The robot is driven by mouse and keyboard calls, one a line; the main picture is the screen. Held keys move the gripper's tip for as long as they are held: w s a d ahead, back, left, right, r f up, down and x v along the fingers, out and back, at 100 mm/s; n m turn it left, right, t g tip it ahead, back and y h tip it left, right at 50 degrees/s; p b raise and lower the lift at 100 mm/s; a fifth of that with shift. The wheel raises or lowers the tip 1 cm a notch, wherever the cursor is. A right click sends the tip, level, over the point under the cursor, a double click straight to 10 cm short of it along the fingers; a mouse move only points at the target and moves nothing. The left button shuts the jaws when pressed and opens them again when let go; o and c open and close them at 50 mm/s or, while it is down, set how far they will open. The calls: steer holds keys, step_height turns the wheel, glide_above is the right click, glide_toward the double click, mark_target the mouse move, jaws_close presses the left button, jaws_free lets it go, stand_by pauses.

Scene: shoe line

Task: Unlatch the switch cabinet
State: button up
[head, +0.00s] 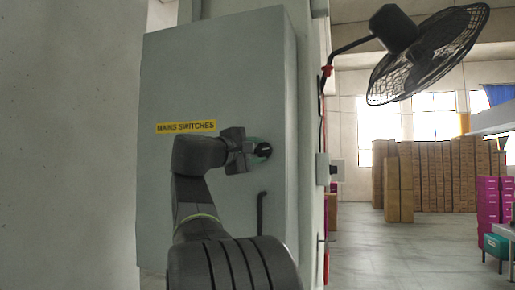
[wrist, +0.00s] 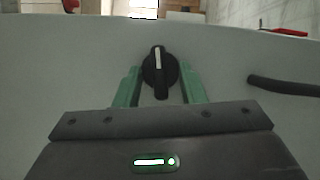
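The switch cabinet (head: 215,80) is a grey box with a yellow "MAINS SWITCHES" label (head: 186,127). Its latch is a black round knob with a pale mark (head: 263,150), near the right edge of the door. The knob also shows in the wrist view (wrist: 159,72), with its pale mark standing upright. My gripper (head: 258,150) is at the knob. In the wrist view its two green fingers (wrist: 158,88) are apart, one on each side of the knob, with visible gaps. A dark bar handle (head: 261,212) is below the knob and also shows in the wrist view (wrist: 284,86).
A grey wall (head: 70,140) stands left of the cabinet. A pillar (head: 312,120) with a small switch box (head: 336,168) and a black fan (head: 428,55) is to the right. Stacked cartons (head: 440,175) and magenta drawers (head: 488,205) stand beyond open floor.

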steer(key=shift+w+d, duration=0.15)
steer(key=shift+w, duration=0.05)
steer(key=c, duration=0.7)
steer(key=shift+o, duration=0.2)
steer(key=shift+r+m+p, duration=0.15)
steer(key=shift+m+p, duration=0.3)
steer(key=shift+m, duration=0.25)
steer(key=shift+m+g, duration=0.3)
steer(key=shift+g, duration=0.1)
steer(key=o, duration=0.7)
steer(key=shift+c, duration=0.2)
steer(key=shift+s, duration=0.1)
